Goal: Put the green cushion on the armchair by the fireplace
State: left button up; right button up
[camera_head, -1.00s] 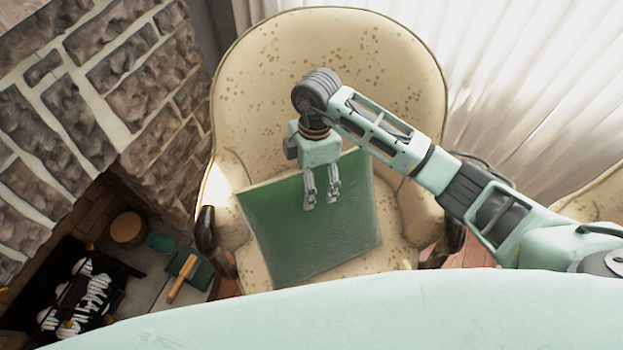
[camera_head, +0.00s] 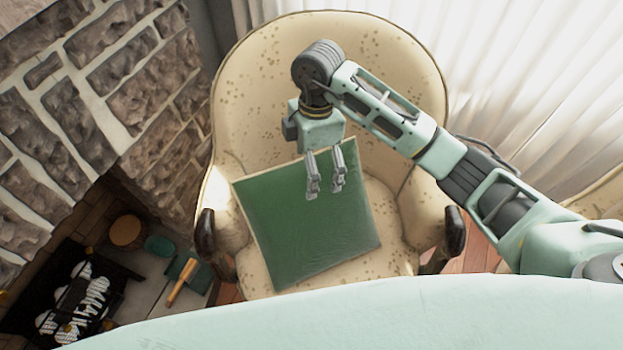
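The green cushion (camera_head: 300,235) rests on the seat of the cream, speckled armchair (camera_head: 385,50), turned at an angle between the two armrests. The armchair stands beside the stone fireplace (camera_head: 110,85) on the left. My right gripper (camera_head: 325,187) is in front of the cushion's upper part in this view. Its two fingers are apart, with green visible between them, and nothing is held between them. I cannot tell whether the fingertips touch the cushion. My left gripper is not in view.
Pale curtains (camera_head: 545,80) hang behind the chair at the right. Part of another cream chair (camera_head: 600,195) shows at the right edge. A black grate with striped logs (camera_head: 85,295) and several small hearth items lie at the lower left.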

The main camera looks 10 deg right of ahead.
notch_tip(320, 180, up, 6)
jog(key=shift+w+d, duration=0.25)
jog(key=shift+w, duration=0.2)
jog(key=shift+s, duration=0.1)
